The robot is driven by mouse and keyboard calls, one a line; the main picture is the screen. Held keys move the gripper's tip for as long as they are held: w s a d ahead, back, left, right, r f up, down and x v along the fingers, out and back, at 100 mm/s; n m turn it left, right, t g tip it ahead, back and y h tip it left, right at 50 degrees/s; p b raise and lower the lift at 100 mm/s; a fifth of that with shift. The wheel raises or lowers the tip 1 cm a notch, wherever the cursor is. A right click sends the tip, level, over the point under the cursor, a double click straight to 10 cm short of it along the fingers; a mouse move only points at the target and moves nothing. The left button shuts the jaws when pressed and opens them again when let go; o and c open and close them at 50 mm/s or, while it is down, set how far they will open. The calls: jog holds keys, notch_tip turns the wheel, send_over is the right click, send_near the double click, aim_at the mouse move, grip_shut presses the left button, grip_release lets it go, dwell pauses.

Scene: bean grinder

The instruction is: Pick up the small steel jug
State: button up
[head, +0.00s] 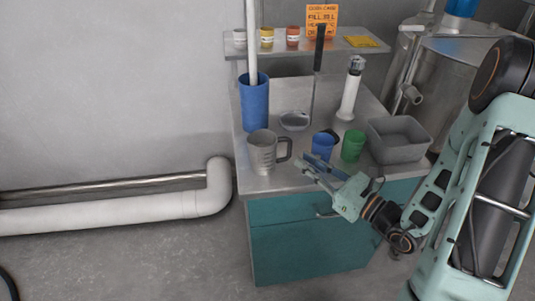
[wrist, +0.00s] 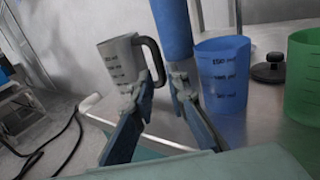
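The small steel jug (head: 262,153) is grey with printed measuring marks and a dark handle on its right side. It stands upright at the front left corner of the steel counter. In the wrist view the jug (wrist: 122,62) is at upper left, beyond the left fingertip, its handle toward the middle. My gripper (head: 310,168) is at the counter's front edge, to the right of the jug.
A blue cup (head: 323,145) and a green cup (head: 352,146) stand close to my gripper on its right. A grey bin (head: 400,139) is at right.

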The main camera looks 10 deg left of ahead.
aim_at(289, 149)
jog(key=x, duration=0.6)
jog(key=shift+w+a+r, duration=0.15)
jog(key=shift+a, duration=0.15)
grip_shut()
jog(key=shift+r, duration=0.15)
